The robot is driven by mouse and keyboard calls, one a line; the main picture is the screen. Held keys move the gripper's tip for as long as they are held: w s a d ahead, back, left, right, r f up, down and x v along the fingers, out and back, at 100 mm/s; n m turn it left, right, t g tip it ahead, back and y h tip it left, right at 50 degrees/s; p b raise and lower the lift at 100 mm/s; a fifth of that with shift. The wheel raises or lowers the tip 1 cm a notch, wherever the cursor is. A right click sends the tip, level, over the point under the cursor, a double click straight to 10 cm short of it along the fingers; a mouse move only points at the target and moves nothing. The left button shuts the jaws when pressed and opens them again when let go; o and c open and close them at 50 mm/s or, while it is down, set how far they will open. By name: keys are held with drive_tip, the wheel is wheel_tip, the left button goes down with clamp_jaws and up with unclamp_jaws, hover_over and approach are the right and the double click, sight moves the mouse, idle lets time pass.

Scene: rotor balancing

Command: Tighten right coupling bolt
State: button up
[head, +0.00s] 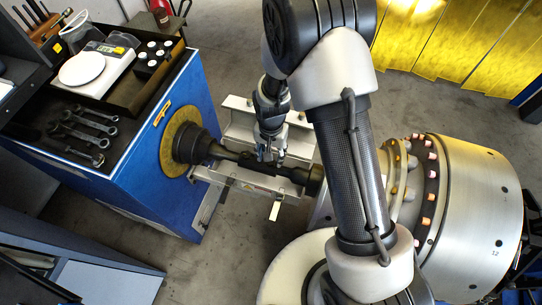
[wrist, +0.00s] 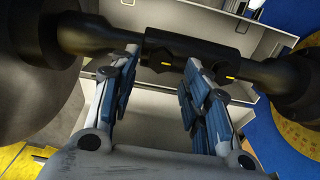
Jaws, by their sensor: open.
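A black coupling (wrist: 200,45) sits in the middle of a dark shaft (head: 230,155), which runs from the blue cabinet to the big metal drum. In the wrist view my gripper (wrist: 161,58) has one fingertip on each side of the left bolt; the right bolt lies outside the fingers. I cannot tell whether the fingers touch anything. In the head view the bolts are too small to tell.
A pale metal frame (head: 236,107) stands around the shaft. The blue cabinet (head: 150,190) carries wrenches (head: 88,125), a scale (head: 82,69) and a black tray with white pieces (head: 152,55). The metal drum (head: 470,190) is at right, yellow curtains (head: 455,45) behind.

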wheel_tip(320, 180, up, 10)
idle(0.3)
idle(0.4)
drive_tip(key=s+d+r+n+t, duration=0.1)
drive_tip(key=s+d+r, duration=0.2)
drive_tip(key=r, duration=0.5)
drive_tip(key=s+d+r+n+t, duration=0.1)
drive_tip(key=s+d+r, duration=0.25)
drive_tip(key=r, duration=0.55)
drive_tip(key=s+d+r+n+t, duration=0.1)
drive_tip(key=s+d+r, duration=0.2)
drive_tip(key=s, duration=0.3)
drive_tip(key=s+d+r+n+t, duration=0.1)
drive_tip(key=s+d+r, duration=0.2)
drive_tip(key=s, duration=0.4)
drive_tip(key=shift+s+r+t, duration=0.2)
drive_tip(key=shift+r+t, duration=0.1)
drive_tip(key=shift+r, duration=0.3)
